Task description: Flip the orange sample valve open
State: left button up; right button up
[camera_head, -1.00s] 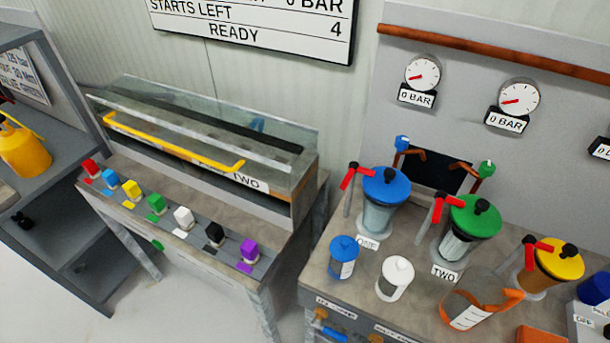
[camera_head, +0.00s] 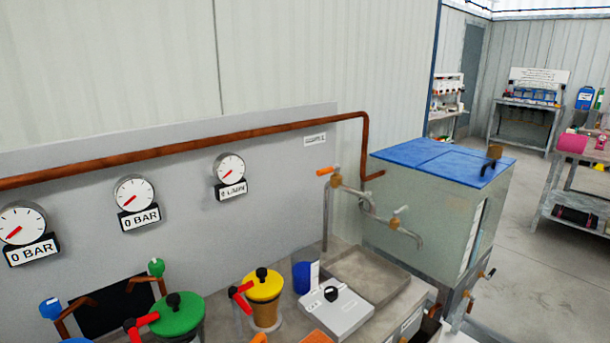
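The orange valve handle (camera_head: 326,171) sits on a brass valve body at the top of a grey upright pipe, right of the last gauge. The handle lies about level and points left. Grey pipework with a second tap (camera_head: 401,212) and a downturned spout runs from it to the right, over a shallow grey basin (camera_head: 350,287). Neither of my grippers is in view.
A yellow-lidded pump (camera_head: 264,286) and a green-lidded pump (camera_head: 178,317) stand to the left on the bench. A blue cup (camera_head: 302,277) and a grey box with a black knob (camera_head: 340,314) stand before the basin. A blue-topped tank (camera_head: 440,165) stands right. Open floor lies beyond.

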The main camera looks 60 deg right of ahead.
aim_at(325, 171)
jog(key=z, duration=2.05)
